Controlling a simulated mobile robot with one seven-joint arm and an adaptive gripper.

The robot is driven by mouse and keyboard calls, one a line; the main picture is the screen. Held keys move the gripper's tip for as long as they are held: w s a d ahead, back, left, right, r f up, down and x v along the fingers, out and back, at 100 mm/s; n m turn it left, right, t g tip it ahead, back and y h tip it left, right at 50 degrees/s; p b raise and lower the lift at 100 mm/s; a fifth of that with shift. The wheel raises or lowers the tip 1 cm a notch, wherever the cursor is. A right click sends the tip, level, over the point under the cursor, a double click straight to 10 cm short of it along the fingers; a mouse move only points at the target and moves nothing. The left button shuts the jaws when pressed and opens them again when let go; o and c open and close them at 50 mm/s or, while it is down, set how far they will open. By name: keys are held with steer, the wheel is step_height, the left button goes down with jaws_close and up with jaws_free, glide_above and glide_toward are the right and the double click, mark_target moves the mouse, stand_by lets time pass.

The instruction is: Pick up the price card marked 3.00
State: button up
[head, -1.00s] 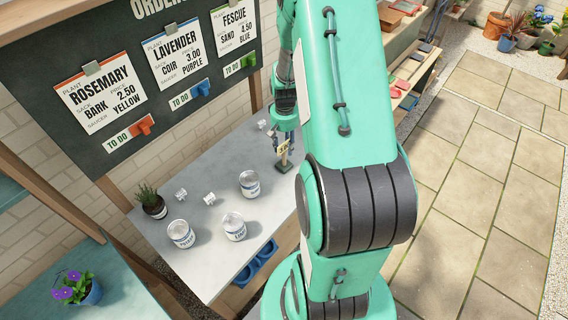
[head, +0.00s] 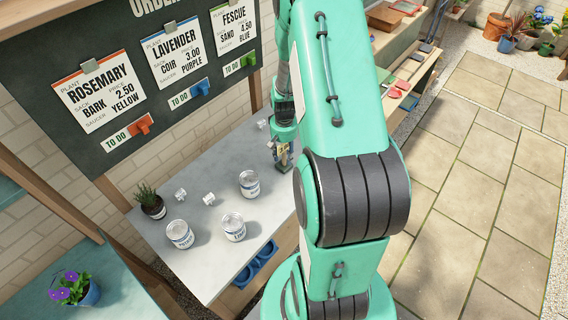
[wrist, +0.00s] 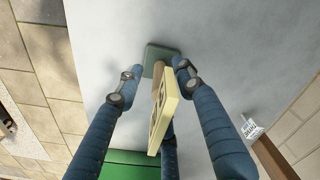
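My gripper (head: 281,158) is low over the far right part of the grey table. In the wrist view, its fingers (wrist: 157,76) are open, spread around a wooden post on a dark green base (wrist: 163,53). A cream tag (wrist: 164,108) with dark marks is on this post, between the fingers; its marks are unreadable. Gaps show between the fingertips and the post. Small white cards stand on the table: one (head: 181,194) and another (head: 209,199) at the left, one (head: 262,124) at the back. A white card (wrist: 250,127) also shows in the wrist view. I cannot read which is marked 3.00.
Several labelled tins, one (head: 249,183) nearest my gripper, and a potted plant (head: 151,203) stand on the table (head: 205,165). Blue saucers (head: 257,262) sit below its front edge. The order board (head: 140,75) rises behind; its Lavender order reads 3.00.

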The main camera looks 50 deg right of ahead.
steer(key=shift+f, duration=0.95)
jaws_close()
